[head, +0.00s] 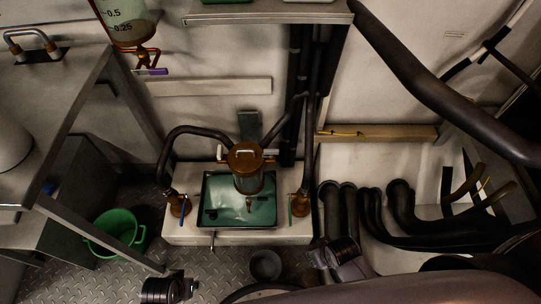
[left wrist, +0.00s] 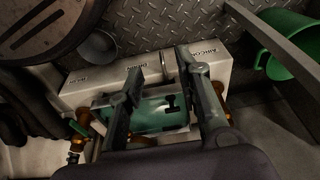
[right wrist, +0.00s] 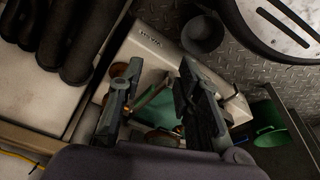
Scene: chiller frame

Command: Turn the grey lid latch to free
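A brown round-topped strainer (head: 246,156) with a clear bowl stands over a green tray (head: 262,213) on a white box (head: 185,237). A pale grey bar (head: 222,154) sits at the left of its brown lid. A thin silver lever (head: 212,240) hangs at the box's front edge. I cannot tell for sure which is the latch. My right gripper (head: 321,253) is right of the box; in the right wrist view its fingers (right wrist: 160,68) are apart and empty. My left gripper (head: 188,287) is low in front; in the left wrist view its fingers (left wrist: 158,52) are apart and empty.
Brown valves (head: 179,204) with black hoses flank the tray. Thick black pipes (head: 345,205) run along the right. A green bucket (head: 113,232) and a steel bench (head: 85,75) are left. A grey cup (head: 265,264) stands on the floor before the box.

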